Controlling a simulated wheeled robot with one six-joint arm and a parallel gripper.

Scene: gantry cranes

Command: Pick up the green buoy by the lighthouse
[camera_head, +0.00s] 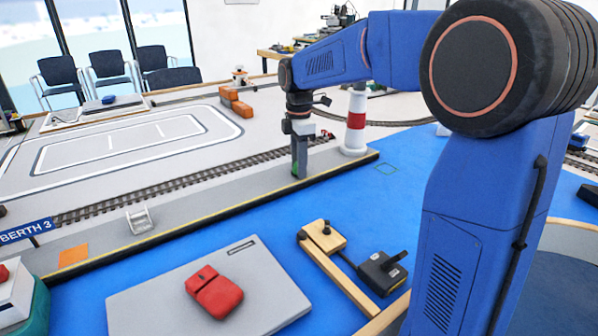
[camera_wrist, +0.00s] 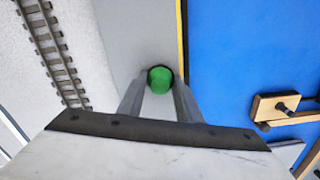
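The green buoy (camera_wrist: 160,79) shows in the wrist view as a round green top with a dark rim, over the grey quay strip. My gripper (camera_wrist: 160,92) points down at it, one finger on each side. The buoy about fills the gap between the fingertips; whether they press on it I cannot tell. In the head view my gripper (camera_head: 297,168) is low over the quay, and only a sliver of green (camera_head: 295,176) shows at its tip. The red-and-white lighthouse (camera_head: 356,122) stands upright just right of my gripper.
A black-and-yellow quay edge (camera_head: 215,227) borders the blue surface (camera_head: 390,195). Rails (camera_head: 150,192) run behind the quay. A small metal bracket (camera_head: 139,220) stands on the quay at left. In front are a grey plate (camera_head: 150,305) with a red object (camera_head: 214,292) and a wooden arm (camera_head: 335,270).

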